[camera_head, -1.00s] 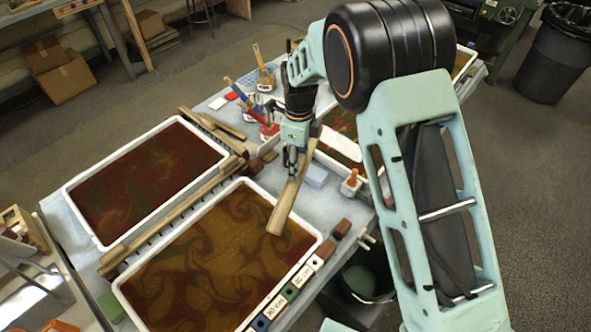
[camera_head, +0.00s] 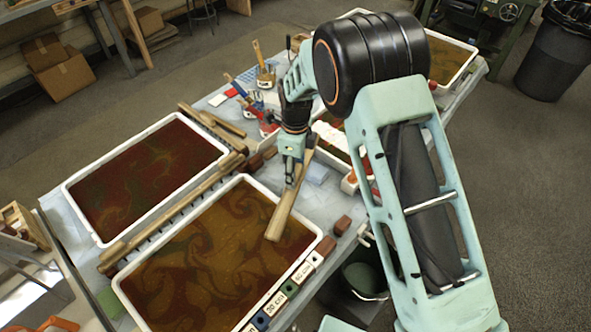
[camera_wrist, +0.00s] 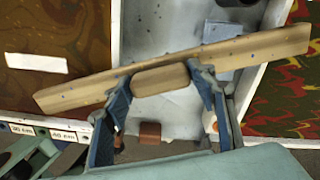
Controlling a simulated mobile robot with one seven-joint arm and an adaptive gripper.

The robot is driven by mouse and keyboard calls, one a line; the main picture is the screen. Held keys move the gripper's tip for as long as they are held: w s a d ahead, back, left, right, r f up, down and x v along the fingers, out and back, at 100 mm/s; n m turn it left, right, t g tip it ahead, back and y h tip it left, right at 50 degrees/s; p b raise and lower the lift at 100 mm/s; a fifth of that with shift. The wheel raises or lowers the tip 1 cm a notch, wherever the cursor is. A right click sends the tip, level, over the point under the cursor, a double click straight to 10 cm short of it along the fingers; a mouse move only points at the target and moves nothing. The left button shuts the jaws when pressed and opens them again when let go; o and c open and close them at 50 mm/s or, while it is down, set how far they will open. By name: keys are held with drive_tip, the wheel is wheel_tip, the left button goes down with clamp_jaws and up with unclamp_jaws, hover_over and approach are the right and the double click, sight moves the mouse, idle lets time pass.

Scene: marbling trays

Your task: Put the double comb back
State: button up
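My gripper (camera_wrist: 163,82) is shut on the block-like handle of a long pale wooden bar (camera_wrist: 255,46), which I take to be the double comb. In the wrist view the bar lies slantwise across the picture, with a finger at each end of the handle. In the head view my gripper (camera_head: 292,172) holds the bar (camera_head: 283,212) with its near end over the right corner of the near tray. Its teeth are hidden, and I cannot tell whether it touches the rim.
The near tray (camera_head: 141,308) holds brown swirled liquid; the far-left tray (camera_head: 70,197) holds dark red. Long wooden bars (camera_head: 150,230) lie between them. A red-green tray lies right in the wrist view (camera_wrist: 262,92). A bucket (camera_head: 365,280) stands below.

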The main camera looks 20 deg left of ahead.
drive_tip(key=o, duration=0.3)
drive_tip(key=shift+o, duration=0.2)
drive_tip(key=shift+r, duration=0.15)
drive_tip(key=shift+r+p, duration=0.6)
wheel_tip(320, 180, up, 12)
drive_tip(key=b, duration=0.1)
drive_tip(key=shift+f+b, duration=0.15)
drive_tip(key=shift+b, duration=0.15)
